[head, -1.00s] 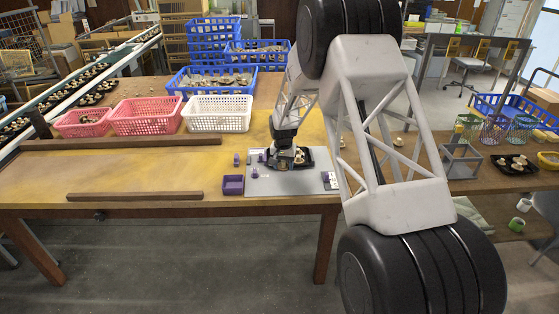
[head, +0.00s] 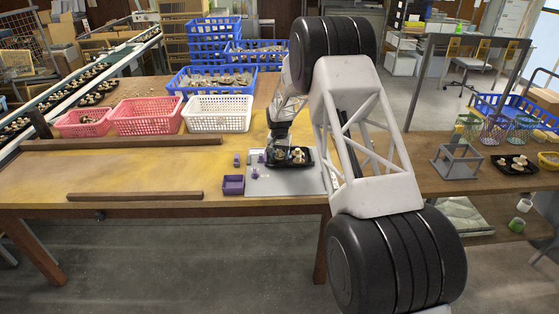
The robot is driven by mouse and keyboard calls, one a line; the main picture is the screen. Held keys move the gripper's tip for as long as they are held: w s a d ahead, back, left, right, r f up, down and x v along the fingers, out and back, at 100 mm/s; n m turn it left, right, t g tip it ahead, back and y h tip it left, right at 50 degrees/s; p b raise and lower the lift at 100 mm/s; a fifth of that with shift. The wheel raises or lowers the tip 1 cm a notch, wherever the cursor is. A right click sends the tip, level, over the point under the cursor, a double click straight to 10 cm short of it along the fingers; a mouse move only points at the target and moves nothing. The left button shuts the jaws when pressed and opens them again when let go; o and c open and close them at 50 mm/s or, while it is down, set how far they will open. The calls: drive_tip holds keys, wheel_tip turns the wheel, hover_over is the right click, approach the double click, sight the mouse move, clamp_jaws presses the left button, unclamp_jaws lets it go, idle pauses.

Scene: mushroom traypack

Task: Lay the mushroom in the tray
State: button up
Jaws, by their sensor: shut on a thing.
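The black tray (head: 308,163) lies on the grey mat, with pale mushrooms (head: 298,155) in it. My gripper (head: 281,154) points down at the tray's left end and is shut on a mushroom. The held mushroom is small and mostly hidden by the dark fingers, so I cannot tell whether it touches the tray.
The grey mat (head: 262,186) also holds small purple pieces (head: 255,173). A purple box (head: 233,185) stands at its left. White (head: 218,113) and pink baskets (head: 147,115) stand behind. Wooden bars (head: 135,196) lie on the left tabletop, with clear room between them.

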sight(279, 159)
drive_tip(key=shift+w+f, duration=0.1)
drive_tip(key=shift+w, duration=0.35)
drive_tip(key=shift+f, duration=1.7)
drive_tip(key=shift+f, duration=0.15)
drive_tip(key=o, duration=0.7)
drive_tip(key=shift+a, duration=0.1)
wheel_tip(279, 159, up, 12)
drive_tip(key=shift+a+r, duration=0.1)
drive_tip(key=shift+r, duration=0.05)
